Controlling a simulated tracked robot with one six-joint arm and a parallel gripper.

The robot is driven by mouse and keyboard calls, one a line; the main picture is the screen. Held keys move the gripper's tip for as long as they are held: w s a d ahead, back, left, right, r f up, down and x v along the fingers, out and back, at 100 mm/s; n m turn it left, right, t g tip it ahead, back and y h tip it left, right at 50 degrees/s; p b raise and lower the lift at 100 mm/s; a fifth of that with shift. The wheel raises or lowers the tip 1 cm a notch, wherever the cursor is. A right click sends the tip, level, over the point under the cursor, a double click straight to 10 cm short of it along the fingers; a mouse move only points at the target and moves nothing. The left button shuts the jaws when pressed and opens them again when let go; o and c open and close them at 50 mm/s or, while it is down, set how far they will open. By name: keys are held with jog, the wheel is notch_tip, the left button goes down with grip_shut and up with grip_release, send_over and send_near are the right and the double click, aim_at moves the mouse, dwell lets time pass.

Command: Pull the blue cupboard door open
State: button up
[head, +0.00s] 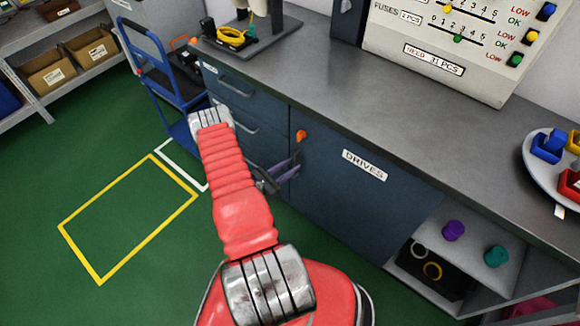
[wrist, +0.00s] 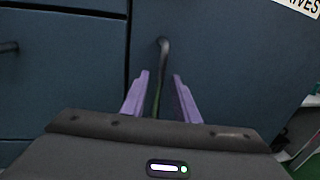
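The blue cupboard door (head: 350,200), labelled DRIVES, is under the grey worktop and looks shut. It also fills the right of the wrist view (wrist: 235,70). Its dark upright bar handle (wrist: 163,50) is near the door's left edge. My gripper (wrist: 160,76) has two purple fingers, one on each side of the handle, with a visible gap to each. It is open and holds nothing. The lower handle is hidden by the gripper body.
An orange knob (head: 301,135) is at the door's upper left. Blue drawers (head: 240,88) adjoin on the left. An open shelf (head: 470,240) with purple and teal items is on the right. A blue trolley (head: 165,90) stands behind. Green floor in front is clear.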

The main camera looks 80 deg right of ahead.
jog(key=shift+c, duration=0.3)
grip_shut()
dwell(0.4)
